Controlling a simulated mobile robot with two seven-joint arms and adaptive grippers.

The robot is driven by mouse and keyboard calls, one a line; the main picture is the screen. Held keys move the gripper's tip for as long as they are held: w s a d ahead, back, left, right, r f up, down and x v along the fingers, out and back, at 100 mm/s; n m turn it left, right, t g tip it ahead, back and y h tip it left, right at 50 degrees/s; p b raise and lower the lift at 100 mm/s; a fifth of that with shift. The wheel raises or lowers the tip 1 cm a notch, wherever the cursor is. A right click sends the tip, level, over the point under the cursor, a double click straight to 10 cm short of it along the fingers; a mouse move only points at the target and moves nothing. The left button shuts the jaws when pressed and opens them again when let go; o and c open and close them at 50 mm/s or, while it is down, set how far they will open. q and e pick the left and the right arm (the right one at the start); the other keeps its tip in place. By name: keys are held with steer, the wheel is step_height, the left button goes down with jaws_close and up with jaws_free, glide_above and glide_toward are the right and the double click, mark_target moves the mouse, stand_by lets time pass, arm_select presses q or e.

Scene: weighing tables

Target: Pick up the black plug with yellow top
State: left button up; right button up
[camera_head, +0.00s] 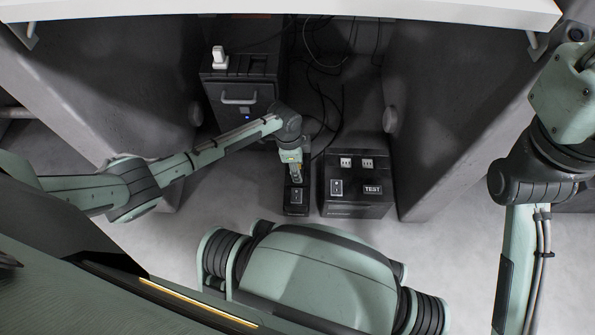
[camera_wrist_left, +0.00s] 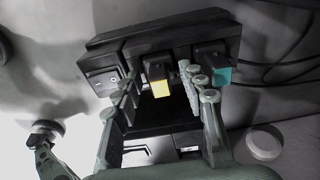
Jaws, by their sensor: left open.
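The black plug with yellow top (camera_wrist_left: 158,74) stands in a black power strip (camera_wrist_left: 105,54) in the left wrist view. My left gripper (camera_wrist_left: 160,101) is open, with one finger on each side of this plug. A gap seems to show beside the plug, but I cannot tell whether a finger touches it. In the head view my left gripper (camera_head: 296,178) points down over the black strip (camera_head: 297,207) on the floor, and the plug is hard to make out there. My right arm is at the right edge of the head view; its gripper is out of frame.
A black plug with teal top (camera_wrist_left: 217,62) sits in the same strip, just right of the right finger. A black TEST box (camera_head: 355,207) stands right of the strip.

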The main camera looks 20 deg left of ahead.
arm_select(q)
steer(key=c, duration=0.9)
steer(key=shift+c, duration=0.2)
